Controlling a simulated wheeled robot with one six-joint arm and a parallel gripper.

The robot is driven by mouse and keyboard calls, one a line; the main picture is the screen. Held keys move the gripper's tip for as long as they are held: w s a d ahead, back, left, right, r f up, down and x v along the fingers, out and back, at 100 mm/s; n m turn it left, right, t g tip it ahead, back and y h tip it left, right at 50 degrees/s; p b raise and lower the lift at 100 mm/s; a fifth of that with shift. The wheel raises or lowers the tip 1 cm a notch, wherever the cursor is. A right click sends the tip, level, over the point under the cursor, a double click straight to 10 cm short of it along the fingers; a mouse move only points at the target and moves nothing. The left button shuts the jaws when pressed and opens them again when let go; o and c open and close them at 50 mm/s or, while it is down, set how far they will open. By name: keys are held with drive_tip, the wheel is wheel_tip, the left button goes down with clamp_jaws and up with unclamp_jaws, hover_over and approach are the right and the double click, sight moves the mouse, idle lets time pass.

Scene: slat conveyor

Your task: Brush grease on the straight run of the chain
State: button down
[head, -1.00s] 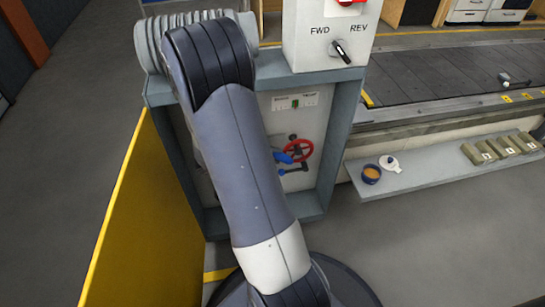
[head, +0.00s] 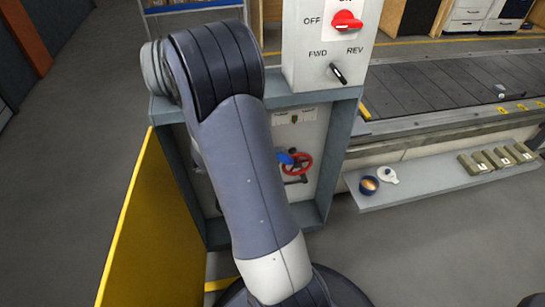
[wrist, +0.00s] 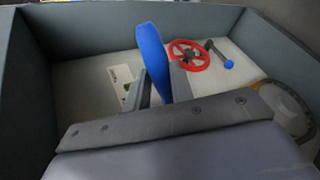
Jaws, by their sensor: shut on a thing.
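In the wrist view my gripper (wrist: 158,84) is shut on a blue handle (wrist: 150,45), which I take for the brush's handle. Its bristle end is hidden behind the fingers and wrist. The gripper is inside a grey open-fronted housing (wrist: 90,30). A round metal part with a tan edge (wrist: 287,103) shows at the right, perhaps part of the chain drive; I cannot make out the straight run of the chain. In the head view my arm covers most of the gripper, and a bit of blue (head: 284,157) shows beside it. A blue grease pot (head: 368,187) stands on a ledge.
A red handwheel (head: 298,163) and a blue-knobbed lever (wrist: 228,64) sit on the housing's back panel. A white lid (head: 387,176) and numbered blocks (head: 497,157) lie on the ledge (head: 430,186). A yellow panel (head: 160,230) stands at the left, a switch box (head: 330,45) above.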

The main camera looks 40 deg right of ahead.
wheel_tip(320, 180, up, 3)
drive_tip(key=shift+r+p, duration=0.15)
drive_tip(key=shift+p, duration=0.5)
wheel_tip(320, 180, down, 32)
drive_tip(key=b, duration=1.5)
drive_tip(key=shift+b, duration=0.35)
idle(1.9)
drive_tip(key=shift+w, duration=0.1)
drive_tip(key=s+a, duration=0.3)
drive_tip(key=s, duration=0.2)
idle(0.5)
